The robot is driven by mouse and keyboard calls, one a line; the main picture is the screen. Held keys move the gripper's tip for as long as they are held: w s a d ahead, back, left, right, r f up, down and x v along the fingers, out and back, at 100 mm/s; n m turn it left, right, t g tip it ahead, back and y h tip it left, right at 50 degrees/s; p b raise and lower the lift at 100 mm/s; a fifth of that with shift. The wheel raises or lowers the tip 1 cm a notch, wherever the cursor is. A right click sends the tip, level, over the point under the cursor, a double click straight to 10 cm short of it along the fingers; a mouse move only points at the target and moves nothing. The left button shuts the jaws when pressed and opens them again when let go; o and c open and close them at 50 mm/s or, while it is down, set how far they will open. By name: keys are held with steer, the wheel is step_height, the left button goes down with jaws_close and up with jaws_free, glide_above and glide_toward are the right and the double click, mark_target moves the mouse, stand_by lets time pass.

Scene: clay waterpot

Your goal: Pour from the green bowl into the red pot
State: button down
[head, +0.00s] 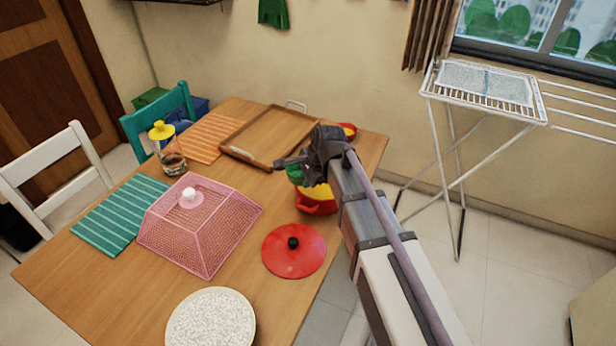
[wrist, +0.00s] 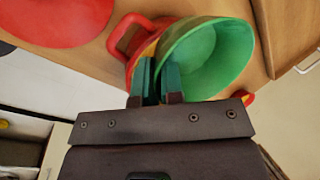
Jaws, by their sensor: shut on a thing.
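The green bowl (wrist: 212,55) is held at its rim by my gripper (wrist: 158,82), whose fingers are shut on it. In the wrist view I look into the bowl's green inside and see no contents there. In the head view only a small green part of the bowl (head: 295,175) shows beside my gripper. The red pot (head: 317,205) stands on the table under my gripper, with a yellow inside partly hidden by my arm. In the wrist view the pot's red handle (wrist: 124,34) shows beside the bowl, and the bowl covers most of the pot.
A red lid (head: 293,262) lies on the table in front of the pot. A pink mesh cover (head: 215,235), a wooden tray (head: 270,130), a jar with a yellow top (head: 171,160) and a speckled plate (head: 210,322) stand around. A small red-and-yellow item (head: 348,131) is behind my arm.

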steer(key=shift+h, duration=0.3)
steer(key=shift+t+h, duration=0.3)
steer(key=shift+t, duration=0.1)
step_height(320, 180, up, 5)
steer(key=p, duration=0.5)
steer(key=shift+r, duration=0.15)
steer(key=shift+f, duration=0.2)
